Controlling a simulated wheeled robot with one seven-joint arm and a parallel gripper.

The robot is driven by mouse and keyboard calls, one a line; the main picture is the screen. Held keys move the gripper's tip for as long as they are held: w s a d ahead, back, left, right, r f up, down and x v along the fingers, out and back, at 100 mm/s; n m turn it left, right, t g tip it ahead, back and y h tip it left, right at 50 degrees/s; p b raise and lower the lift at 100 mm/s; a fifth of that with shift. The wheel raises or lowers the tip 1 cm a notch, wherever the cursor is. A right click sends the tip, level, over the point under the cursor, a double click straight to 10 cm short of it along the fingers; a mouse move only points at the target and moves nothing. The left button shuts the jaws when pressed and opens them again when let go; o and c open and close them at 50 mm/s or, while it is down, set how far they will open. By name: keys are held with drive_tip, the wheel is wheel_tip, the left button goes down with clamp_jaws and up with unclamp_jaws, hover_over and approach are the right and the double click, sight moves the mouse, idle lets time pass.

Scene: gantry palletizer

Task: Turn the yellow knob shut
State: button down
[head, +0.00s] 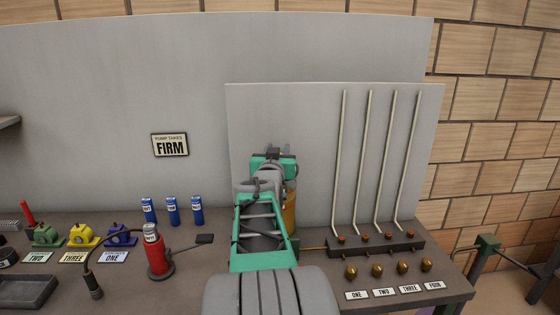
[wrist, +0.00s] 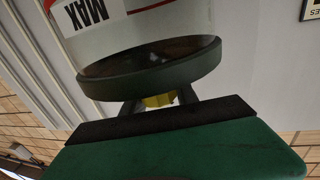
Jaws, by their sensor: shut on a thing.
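The yellow knob (wrist: 158,100) shows in the wrist view as a small yellow piece between the two dark fingers of my gripper (wrist: 159,102). My gripper is shut on it. The knob is beside the dark rim of a pale cylinder (wrist: 150,45) marked MAX. Most of the knob is hidden by the fingers and my wrist, so how far it is turned cannot be seen. In the head view my gripper (head: 273,153) is in front of the grey panel, and my arm hides the knob there.
A manifold (head: 375,244) with several upright pipes (head: 370,150) stands right of my arm, with brass knobs and number labels in front. A red pump (head: 158,255), blue cans (head: 172,212) and coloured fittings (head: 83,236) stand on the bench to the left. An amber cylinder (head: 290,215) is partly behind my arm.

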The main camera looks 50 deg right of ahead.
drive_tip(key=n+t+y+b, duration=0.2)
drive_tip(key=t+b, duration=0.1)
drive_tip(key=shift+f+n+t+y, duration=0.3)
drive_tip(key=shift+f+n, duration=0.1)
drive_tip(key=n+t+y+b, duration=0.1)
drive_tip(key=n+y+b, duration=0.1)
drive_tip(key=t+y, duration=0.1)
drive_tip(key=shift+w+a+n+t+b, duration=0.25)
drive_tip(key=shift+w+n+t+b, duration=0.05)
drive_tip(key=shift+n+b, duration=0.1)
drive_tip(key=y, duration=0.1)
drive_tip(key=n+t+y, duration=0.1)
drive_tip(key=shift+w+a+r+n+y, duration=0.15)
drive_tip(key=shift+a+r+n+y, duration=0.05)
drive_tip(key=shift+n+y, duration=0.1)
drive_tip(key=n+y, duration=0.1)
drive_tip(key=n+t+y, duration=0.1)
drive_tip(key=y, duration=0.1)
drive_tip(key=shift+w+a+r+p, duration=0.15)
drive_tip(key=shift+a+r+p, duration=0.05)
drive_tip(key=shift+a+p, duration=0.15)
drive_tip(key=shift+a+n+t+y+p, duration=0.25)
drive_tip(key=shift+n+y, duration=0.25)
drive_tip(key=shift+y, duration=0.3)
drive_tip(key=shift+a+n+t+y+p, duration=0.15)
drive_tip(key=shift+n+y+p, duration=0.15)
drive_tip(key=shift+n+y, duration=0.35)
drive_tip(key=shift+w+y, duration=0.1)
drive_tip(key=shift+y, duration=0.15)
